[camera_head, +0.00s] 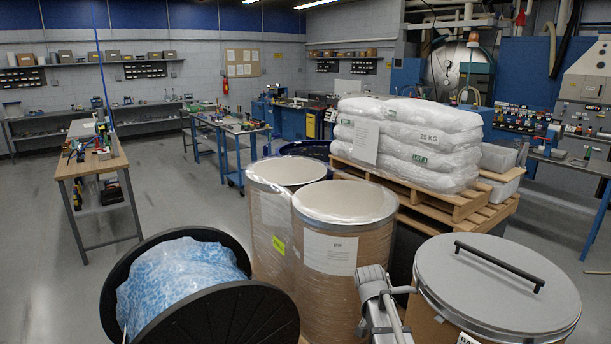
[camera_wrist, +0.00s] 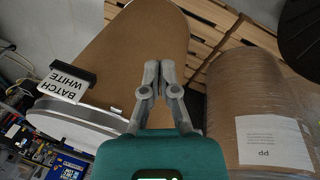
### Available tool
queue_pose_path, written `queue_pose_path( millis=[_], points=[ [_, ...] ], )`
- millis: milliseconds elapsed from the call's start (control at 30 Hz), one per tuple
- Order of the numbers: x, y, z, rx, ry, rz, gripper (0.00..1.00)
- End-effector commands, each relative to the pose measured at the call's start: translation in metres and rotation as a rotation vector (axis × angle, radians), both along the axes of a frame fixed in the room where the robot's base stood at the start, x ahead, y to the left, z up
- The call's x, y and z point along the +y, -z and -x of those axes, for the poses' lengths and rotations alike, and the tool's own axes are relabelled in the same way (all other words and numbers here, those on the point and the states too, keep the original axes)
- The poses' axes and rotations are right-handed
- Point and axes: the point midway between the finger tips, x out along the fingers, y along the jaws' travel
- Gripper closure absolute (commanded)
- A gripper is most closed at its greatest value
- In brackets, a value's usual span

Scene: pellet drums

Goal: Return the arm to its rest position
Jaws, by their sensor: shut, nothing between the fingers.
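My gripper (camera_wrist: 159,68) shows in the wrist view with its two grey fingers shut together and nothing between them. A brown drum (camera_wrist: 140,65) with a "BATCH WHITE" label (camera_wrist: 66,84) is behind and left of the fingers. A brown drum (camera_wrist: 248,95) with a "PP" sheet stands to their right. I see no contact with either, though the exact gaps cannot be told. In the head view, part of my arm (camera_head: 382,305) rises at the bottom, between a PP drum (camera_head: 340,250) and a grey-lidded drum (camera_head: 495,285). My fingertips are not visible there.
White 25 KG sacks (camera_head: 415,130) lie on wooden pallets (camera_head: 410,190) behind the drums. A workbench (camera_head: 92,163) stands left. Floor (camera_head: 170,190) is clear between benches.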

Motion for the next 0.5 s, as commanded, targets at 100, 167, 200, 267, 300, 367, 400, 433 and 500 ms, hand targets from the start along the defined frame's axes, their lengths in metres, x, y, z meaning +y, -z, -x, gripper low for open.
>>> queue_pose_path(
  millis=[100,167,200,267,300,367,400,433,500],
  points=[
    [0.011,0.003,0.046,0.009,-0.167,-0.077,1.0],
    [0.016,0.003,0.063,0.011,-0.249,-0.113,1.0],
    [0.019,0.004,0.073,0.01,-0.301,-0.135,1.0],
    [0.024,0.004,0.086,0.007,-0.371,-0.163,1.0],
    [0.027,0.005,0.094,0.004,-0.411,-0.179,1.0],
    [0.03,0.005,0.103,0.0,-0.464,-0.199,1.0],
    [0.032,0.005,0.108,-0.001,-0.491,-0.21,1.0],
    [0.033,0.005,0.11,-0.003,-0.51,-0.216,1.0],
    [0.035,0.005,0.114,-0.005,-0.538,-0.226,1.0]
  ],
)
